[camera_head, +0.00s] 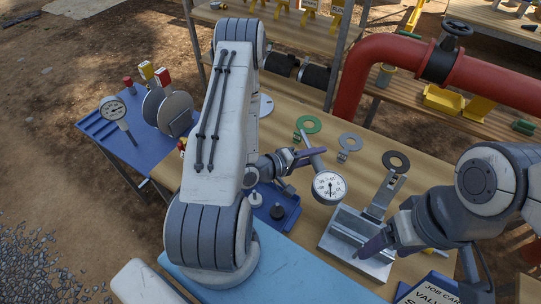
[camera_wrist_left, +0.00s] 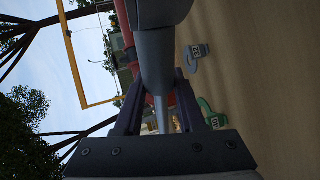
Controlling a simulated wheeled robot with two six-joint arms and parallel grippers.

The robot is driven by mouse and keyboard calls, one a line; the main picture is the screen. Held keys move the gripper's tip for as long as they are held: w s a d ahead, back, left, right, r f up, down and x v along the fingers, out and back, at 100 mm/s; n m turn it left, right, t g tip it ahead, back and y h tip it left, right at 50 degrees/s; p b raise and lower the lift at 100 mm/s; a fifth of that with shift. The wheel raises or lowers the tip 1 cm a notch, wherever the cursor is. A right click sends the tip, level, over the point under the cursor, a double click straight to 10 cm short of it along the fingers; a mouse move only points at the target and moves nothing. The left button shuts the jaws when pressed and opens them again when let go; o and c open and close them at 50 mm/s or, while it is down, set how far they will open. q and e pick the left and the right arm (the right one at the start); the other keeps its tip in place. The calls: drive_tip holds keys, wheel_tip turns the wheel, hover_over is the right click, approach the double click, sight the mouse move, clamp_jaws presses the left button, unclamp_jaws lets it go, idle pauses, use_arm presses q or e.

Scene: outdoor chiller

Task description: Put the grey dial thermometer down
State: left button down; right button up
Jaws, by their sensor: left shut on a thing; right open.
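The grey dial thermometer (camera_head: 329,187), with a white round face, is held in the air above the wooden table (camera_head: 285,118) by my left gripper (camera_head: 308,154). The left fingers are shut on its stem; in the left wrist view its grey body (camera_wrist_left: 160,60) fills the top middle and its stem runs between the fingers (camera_wrist_left: 160,105). The face is turned toward the head camera. My right gripper (camera_head: 378,244) is open, low over a metal tray-like fixture (camera_head: 345,227); its fingertips are partly hidden. A second dial thermometer (camera_head: 113,107) stands on the blue surface at the left.
A blue tray (camera_head: 275,212) with small parts is below the left wrist. A red pipe (camera_head: 375,55) with a valve rises at the back.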

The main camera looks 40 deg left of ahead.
sight(307, 144)
use_arm(q)
drive_tip(key=a+n, duration=0.2)
drive_tip(key=a+r+n+y, duration=0.1)
drive_tip(key=a+n, duration=0.1)
drive_tip(key=shift+a+r+b, duration=0.2)
drive_tip(key=shift+a+b, duration=0.1)
drive_tip(key=shift+b, duration=0.05)
drive_tip(key=s+a+r+n+t+y+b, duration=0.35)
drive_tip(key=s+a+n, duration=0.55)
drive_tip(key=a+n, duration=0.65)
drive_tip(key=shift+w+d+f+n+g+h+p, duration=0.15)
drive_tip(key=shift+w+d+f+n, duration=0.35)
drive_tip(key=shift+w+d+f, duration=1.05)
drive_tip(key=shift+w+d+f+n+g+p, duration=0.2)
drive_tip(key=shift+w+d+f+n, duration=0.25)
drive_tip(key=shift+w+d+f, duration=1.05)
drive_tip(key=shift+w+d+f+n+g+h+p, duration=0.2)
drive_tip(key=shift+w+d+f+n, duration=0.5)
drive_tip(key=shift+w+f, duration=1.45)
drive_tip(key=c, duration=0.5)
unclamp_jaws()
drive_tip(key=shift+s+d+f, duration=0.15)
drive_tip(key=shift+s+f, duration=0.05)
drive_tip(key=shift+s, duration=0.05)
